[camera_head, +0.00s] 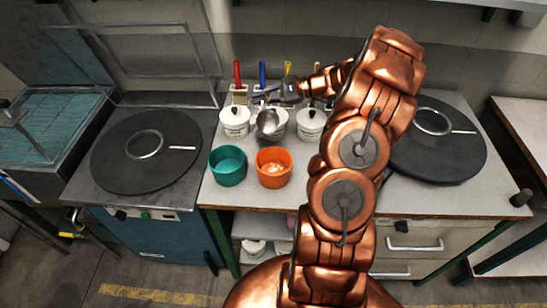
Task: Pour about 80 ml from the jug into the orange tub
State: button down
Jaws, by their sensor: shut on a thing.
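The orange tub (274,178) stands on the worktop in front of the white pots, with some pale patches visible inside it. My gripper (268,97) is behind the tub, above the pots, reaching in from the right. It is shut on a grey metal jug (267,122), which hangs below the fingers, behind and above the tub. The jug looks tilted, and I cannot see its contents or a stream. The exact grip on it is too small to make out.
A teal tub (227,170) stands just left of the orange one. Several white lidded pots (234,122) are behind, with coloured-handled tools (238,82) at the back. Round dark plates lie left (146,170) and right (440,160). The worktop (240,197) is clear in front.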

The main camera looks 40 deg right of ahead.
jog(key=shift+w+d+f+m, duration=0.1)
jog(key=shift+w+f+m, duration=0.2)
jog(key=shift+w+f, duration=0.1)
jog(key=w+d+f+m+g, duration=0.2)
jog(key=w+m+g, duration=0.1)
jog(key=w+m, duration=0.1)
jog(key=shift+w+d+f+m+g+y, duration=0.2)
jog(key=shift+w+f+m+g+y, duration=0.15)
jog(key=shift+w, duration=0.55)
dwell(0.7)
